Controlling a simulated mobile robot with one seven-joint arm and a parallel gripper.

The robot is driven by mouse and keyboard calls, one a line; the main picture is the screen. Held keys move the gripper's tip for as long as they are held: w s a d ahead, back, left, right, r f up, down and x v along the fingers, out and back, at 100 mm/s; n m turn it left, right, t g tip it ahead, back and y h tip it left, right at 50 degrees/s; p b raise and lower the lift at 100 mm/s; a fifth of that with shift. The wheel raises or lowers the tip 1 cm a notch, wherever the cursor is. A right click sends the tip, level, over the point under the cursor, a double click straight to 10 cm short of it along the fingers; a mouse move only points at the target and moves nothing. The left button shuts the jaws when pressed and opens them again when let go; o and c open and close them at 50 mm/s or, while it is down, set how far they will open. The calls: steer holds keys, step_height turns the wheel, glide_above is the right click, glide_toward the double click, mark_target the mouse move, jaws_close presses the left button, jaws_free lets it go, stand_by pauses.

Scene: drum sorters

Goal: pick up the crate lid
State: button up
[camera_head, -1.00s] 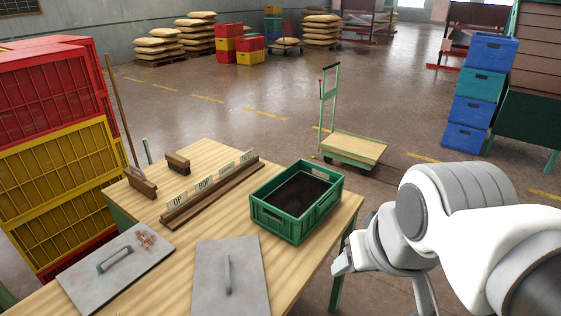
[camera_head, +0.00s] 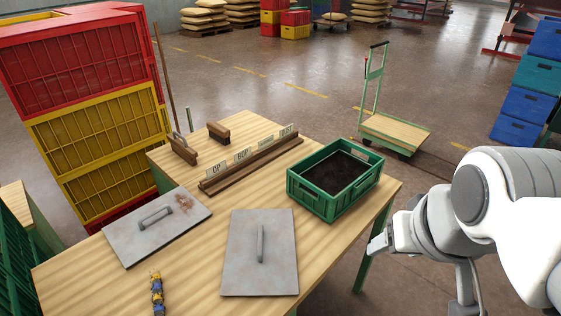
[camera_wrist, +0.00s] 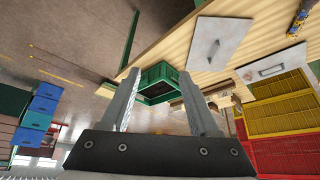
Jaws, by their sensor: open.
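Two flat grey lids with bar handles lie on the wooden table. The left lid (camera_head: 125,236) has a rusty brown patch near its far edge. The right lid (camera_head: 278,270) looks clean and lies nearer the green crate. Both also show in the wrist view, the clean lid (camera_wrist: 232,38) and the stained lid (camera_wrist: 262,68). The green crate (camera_head: 312,199) stands open at the table's right side with dark soil-like filling. My gripper (camera_head: 376,246) hangs off the table's right edge, apart from both lids. In the wrist view its fingers (camera_wrist: 160,95) are spread with nothing between them.
A label rack (camera_head: 250,163) and two brushes (camera_head: 183,149) stand at the table's back. A small blue-and-yellow object (camera_head: 157,295) lies at the front. Red and yellow crates (camera_head: 90,125) are stacked left; a cart (camera_head: 395,132) stands behind.

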steer(key=shift+w, duration=0.1)
steer(key=shift+c, duration=0.8)
steer(key=g+y+b, duration=0.1)
steer(key=y+b, duration=0.2)
steer(key=b, duration=0.7)
glide_above(261, 233)
steer(key=s+d, duration=0.4)
steer(key=s, duration=0.2)
step_height(261, 233, down, 16)
steer(key=shift+n, duration=0.3)
steer(key=b+x, duration=0.2)
steer(key=x, duration=0.9)
steer(key=shift+f, duration=0.35)
steer(key=shift+b+x, duration=0.8)
steer(key=shift+x, duration=1.95)
steer(key=shift+s, duration=0.15)
jaws_close()
